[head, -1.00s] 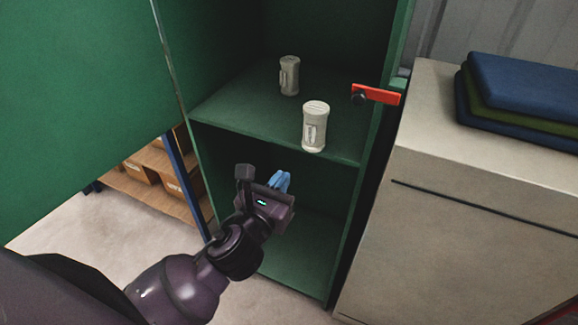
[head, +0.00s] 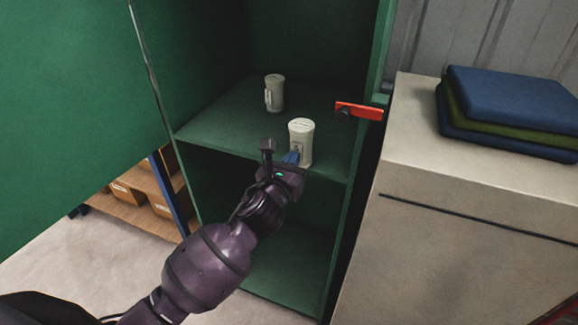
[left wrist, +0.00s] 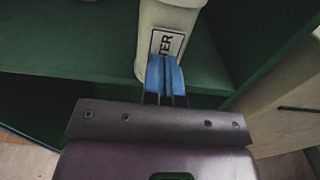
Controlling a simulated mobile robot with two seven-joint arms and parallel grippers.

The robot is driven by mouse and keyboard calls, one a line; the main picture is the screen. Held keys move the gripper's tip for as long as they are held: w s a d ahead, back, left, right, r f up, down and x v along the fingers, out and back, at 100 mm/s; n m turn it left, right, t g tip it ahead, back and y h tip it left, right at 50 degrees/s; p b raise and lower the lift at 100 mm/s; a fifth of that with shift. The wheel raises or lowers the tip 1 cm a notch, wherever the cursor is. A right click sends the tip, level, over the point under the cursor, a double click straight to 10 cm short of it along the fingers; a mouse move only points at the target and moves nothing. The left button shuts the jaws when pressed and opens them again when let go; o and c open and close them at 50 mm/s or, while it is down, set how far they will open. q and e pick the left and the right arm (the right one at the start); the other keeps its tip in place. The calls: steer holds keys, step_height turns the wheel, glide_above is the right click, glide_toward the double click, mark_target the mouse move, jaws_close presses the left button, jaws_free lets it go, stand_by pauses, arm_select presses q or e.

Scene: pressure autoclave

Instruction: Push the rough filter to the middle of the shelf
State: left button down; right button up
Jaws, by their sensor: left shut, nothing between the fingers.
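Two white filter canisters stand upright on the green cabinet's shelf (head: 225,120). The nearer filter (head: 301,132) is close to the shelf's front edge, right of centre; the other filter (head: 275,92) stands farther back and left. In the left wrist view the nearer filter (left wrist: 166,22) shows a label ending in "TER"; I cannot read which filter is the rough one. My left gripper (head: 291,157) is shut and empty, its blue fingertips (left wrist: 165,72) right in front of the nearer filter's lower part. I cannot tell whether they touch. My right gripper is out of view.
The open green door (head: 70,100) fills the left side. A beige cabinet (head: 470,190) with folded cloths (head: 510,97) stands to the right. The shelf is bare behind the nearer filter.

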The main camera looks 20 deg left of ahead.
mark_target(303, 143)
arm_select(q)
steer(key=w+p, duration=0.1)
steer(key=w, duration=0.6)
steer(key=shift+w+d, duration=0.15)
steer(key=shift+w, duration=0.05)
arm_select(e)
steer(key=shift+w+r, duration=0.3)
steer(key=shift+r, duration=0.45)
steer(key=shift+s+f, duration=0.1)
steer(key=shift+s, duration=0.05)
